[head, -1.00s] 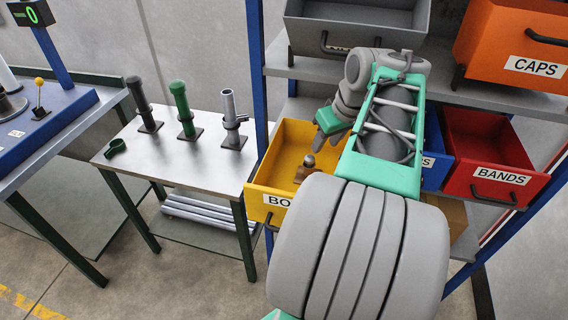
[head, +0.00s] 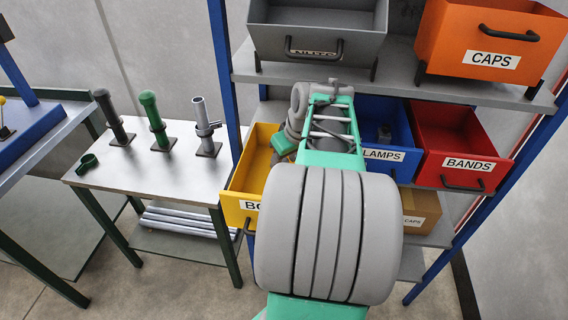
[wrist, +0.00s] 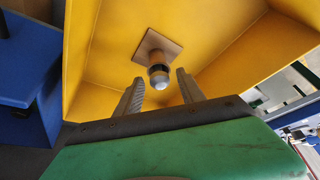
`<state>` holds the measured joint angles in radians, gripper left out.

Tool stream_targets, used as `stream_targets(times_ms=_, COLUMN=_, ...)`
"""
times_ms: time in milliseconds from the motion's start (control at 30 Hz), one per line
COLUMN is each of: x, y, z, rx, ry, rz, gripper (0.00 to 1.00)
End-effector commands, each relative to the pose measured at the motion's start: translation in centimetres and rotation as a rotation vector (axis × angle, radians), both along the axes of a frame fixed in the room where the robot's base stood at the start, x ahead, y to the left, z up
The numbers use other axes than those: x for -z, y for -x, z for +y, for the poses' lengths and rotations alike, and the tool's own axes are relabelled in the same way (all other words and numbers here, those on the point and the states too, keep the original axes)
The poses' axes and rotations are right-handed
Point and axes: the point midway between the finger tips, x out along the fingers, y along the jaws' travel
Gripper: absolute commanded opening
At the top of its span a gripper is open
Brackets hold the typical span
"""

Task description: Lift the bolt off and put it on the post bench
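In the wrist view, a bolt (wrist: 159,76) with a rounded silver head and a dark collar stands on a square brown plate inside the yellow bin (wrist: 110,55). My gripper (wrist: 160,80) is open. Its two grey fingers are on either side of the bolt's head, with gaps; I cannot tell how deep the head sits between them. In the head view my arm hides the bolt and the gripper's fingers. The yellow bin (head: 238,205), its label partly covered, is on the rack. The post bench (head: 140,182) with three upright posts stands to its left.
A blue bin (head: 385,155) and a red BANDS bin (head: 462,150) are right of the yellow one. A grey bin (head: 310,45) and an orange CAPS bin (head: 490,45) are above. A green ring (head: 88,162) lies on the bench. A blue rack upright (head: 225,80) stands beside the bench.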

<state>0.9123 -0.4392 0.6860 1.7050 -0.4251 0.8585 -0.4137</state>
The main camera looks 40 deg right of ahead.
Motion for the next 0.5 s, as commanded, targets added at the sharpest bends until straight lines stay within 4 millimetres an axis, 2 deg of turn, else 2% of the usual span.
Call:
stream_targets(times_ms=67, x=-0.02, y=0.01, z=-0.01, rx=0.0, ry=0.0, rz=0.0, gripper=0.39)
stream_targets(times_ms=500, x=-0.04, y=-0.01, z=0.02, rx=0.0, ry=0.0, rz=0.0, gripper=0.03)
